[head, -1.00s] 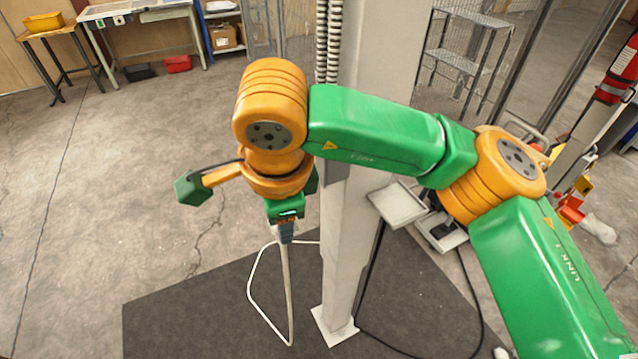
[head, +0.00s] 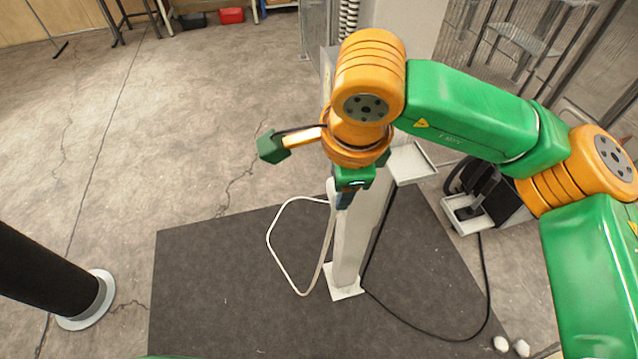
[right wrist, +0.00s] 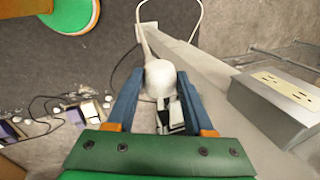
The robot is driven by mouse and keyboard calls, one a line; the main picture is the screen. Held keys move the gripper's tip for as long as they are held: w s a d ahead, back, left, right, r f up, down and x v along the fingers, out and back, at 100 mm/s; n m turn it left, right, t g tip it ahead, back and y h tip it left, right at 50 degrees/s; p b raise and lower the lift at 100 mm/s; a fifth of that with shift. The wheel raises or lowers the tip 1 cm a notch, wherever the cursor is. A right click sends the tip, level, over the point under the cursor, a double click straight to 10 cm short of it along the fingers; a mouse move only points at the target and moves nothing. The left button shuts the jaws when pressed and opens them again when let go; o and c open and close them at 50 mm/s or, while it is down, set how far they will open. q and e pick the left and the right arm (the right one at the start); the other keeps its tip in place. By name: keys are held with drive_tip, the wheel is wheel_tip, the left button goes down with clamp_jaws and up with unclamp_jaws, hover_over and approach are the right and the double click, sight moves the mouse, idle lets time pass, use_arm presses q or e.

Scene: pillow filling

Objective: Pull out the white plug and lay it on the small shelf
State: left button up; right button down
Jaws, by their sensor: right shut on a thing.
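My right gripper (head: 345,199) is in front of the white post (head: 352,240), left of and below the small white shelf (head: 412,163). In the right wrist view its blue fingers (right wrist: 157,100) are shut on the white plug (right wrist: 160,78). The plug's cord (right wrist: 141,30) runs away from the fingers; in the head view the white cord (head: 272,250) hangs in a loop. The plug is apart from the grey outlet box (right wrist: 270,108), whose two visible sockets are empty. The gripper hides the plug in the head view. My left gripper is not in view.
A lower tray (head: 462,228) with a black device stands right of the post, and a black cable (head: 430,336) lies on the dark mat (head: 220,290). A dark column with a pale round base (head: 88,305) is at left. The floor at left is mostly clear.

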drive_tip(key=w+d+f, duration=0.2)
drive_tip(key=w+d, duration=0.2)
drive_tip(key=d, duration=0.4)
drive_tip(key=p, duration=0.2)
hover_over(408, 162)
drive_tip(key=s, duration=0.3)
drive_tip(key=x, duration=0.4)
drive_tip(key=shift+s+a, duration=0.15)
drive_tip(key=shift+s, duration=0.25)
drive_tip(key=shift+w+d+f, duration=0.4)
drive_tip(key=shift+w+f, duration=0.05)
drive_tip(key=shift+w, duration=0.25)
drive_tip(key=shift+f+b, duration=0.5)
drive_tip(key=shift+f, duration=0.05)
drive_tip(key=shift+c, duration=1)
unclamp_jaws()
drive_tip(key=shift+o, duration=1)
drive_tip(key=shift+f, duration=0.1)
